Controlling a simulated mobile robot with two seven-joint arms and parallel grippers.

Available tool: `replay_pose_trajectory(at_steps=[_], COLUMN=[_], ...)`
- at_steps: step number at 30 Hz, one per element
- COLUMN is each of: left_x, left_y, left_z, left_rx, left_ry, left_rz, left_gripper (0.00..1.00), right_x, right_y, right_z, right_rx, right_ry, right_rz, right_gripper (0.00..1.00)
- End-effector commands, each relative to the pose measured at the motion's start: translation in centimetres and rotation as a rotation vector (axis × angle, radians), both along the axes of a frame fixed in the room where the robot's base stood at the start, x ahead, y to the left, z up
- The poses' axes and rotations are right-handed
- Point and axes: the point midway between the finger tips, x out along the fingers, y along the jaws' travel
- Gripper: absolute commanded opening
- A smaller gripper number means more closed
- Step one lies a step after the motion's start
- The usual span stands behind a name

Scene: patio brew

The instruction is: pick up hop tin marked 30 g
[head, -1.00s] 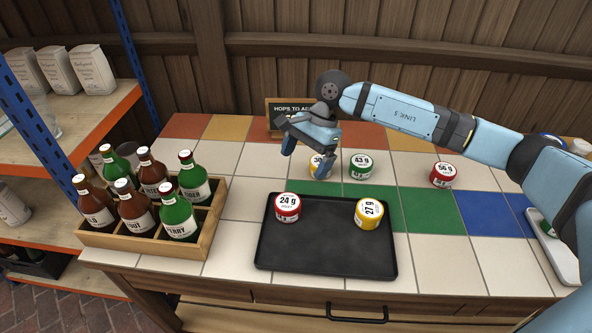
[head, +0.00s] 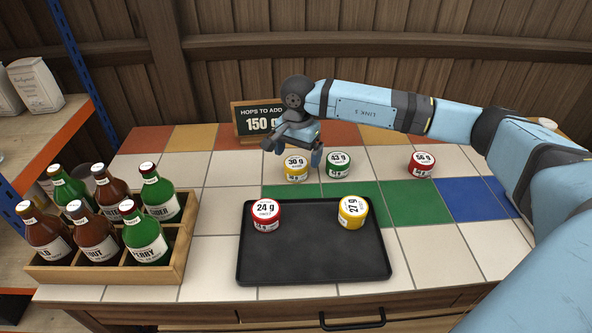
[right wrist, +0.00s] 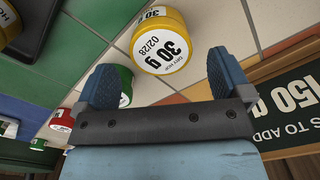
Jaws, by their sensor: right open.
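The hop tin marked 30 g (head: 296,170) is yellow with a white label and stands upright on the tiled counter behind the black tray. It also shows in the right wrist view (right wrist: 160,42), ahead of the open fingers and apart from them. My right gripper (head: 292,155) is open and empty, just above and behind the tin in the head view; its fingers show in the right wrist view (right wrist: 162,85). My left gripper is not in view.
A green 43 g tin (head: 339,166) stands close right of the 30 g tin. A red 56 g tin (head: 421,166) is farther right. The black tray (head: 310,262) holds a red 24 g tin (head: 266,215) and a yellow 27 g tin (head: 353,212). A bottle crate (head: 110,270) and a sign (head: 256,119) stand nearby.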

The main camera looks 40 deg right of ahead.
Motion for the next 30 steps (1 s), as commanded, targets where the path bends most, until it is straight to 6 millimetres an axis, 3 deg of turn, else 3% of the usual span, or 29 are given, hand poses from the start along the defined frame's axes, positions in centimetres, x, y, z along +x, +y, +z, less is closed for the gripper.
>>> replay_pose_trajectory(at_steps=[5,9,17,24,30], left_x=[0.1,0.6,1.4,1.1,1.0], left_y=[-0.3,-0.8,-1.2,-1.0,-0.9], left_z=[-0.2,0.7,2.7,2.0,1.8], left_rx=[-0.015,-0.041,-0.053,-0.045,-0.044], left_ry=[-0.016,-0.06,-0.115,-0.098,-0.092], left_rz=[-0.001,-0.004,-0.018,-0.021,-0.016], left_gripper=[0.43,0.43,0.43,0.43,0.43], right_x=[0.0,0.0,0.0,0.0,0.0], right_y=[0.2,0.2,0.2,0.2,0.2], right_z=[-2.4,-4.5,-4.9,-4.9,-4.9], right_rx=[-0.001,0.0,0.0,0.0,0.0], right_ry=[0.002,0.002,0.0,0.0,0.0], right_rz=[0.001,0.0,0.0,0.0,0.0], right_gripper=[0.96,0.96,0.96,0.43,0.43])
